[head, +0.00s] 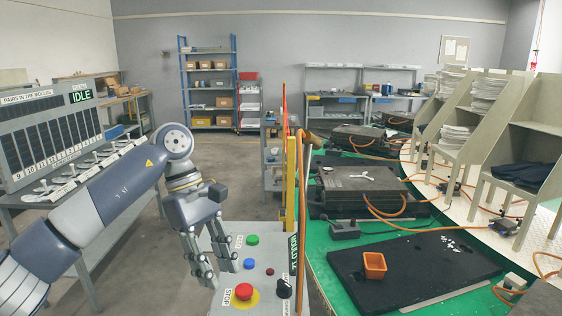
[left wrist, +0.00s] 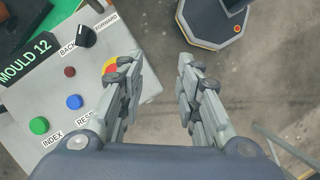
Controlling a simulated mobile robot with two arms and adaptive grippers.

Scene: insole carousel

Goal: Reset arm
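My left gripper (head: 203,262) hangs with its fingers pointing down, beside the left edge of the mould 12 control panel (head: 258,302). In the left wrist view its two fingers (left wrist: 158,65) are spread apart with nothing between them, over the grey floor. The panel carries a green button (head: 252,240), a blue button (head: 249,264), a red stop button (head: 244,291) on yellow, a small dark red button (head: 270,271) and a black selector knob (head: 284,288). One finger partly covers the stop button in the left wrist view. My right gripper is not in view.
A yellow post (head: 302,180) rises behind the panel. A display board reading IDLE (head: 82,96) stands left.

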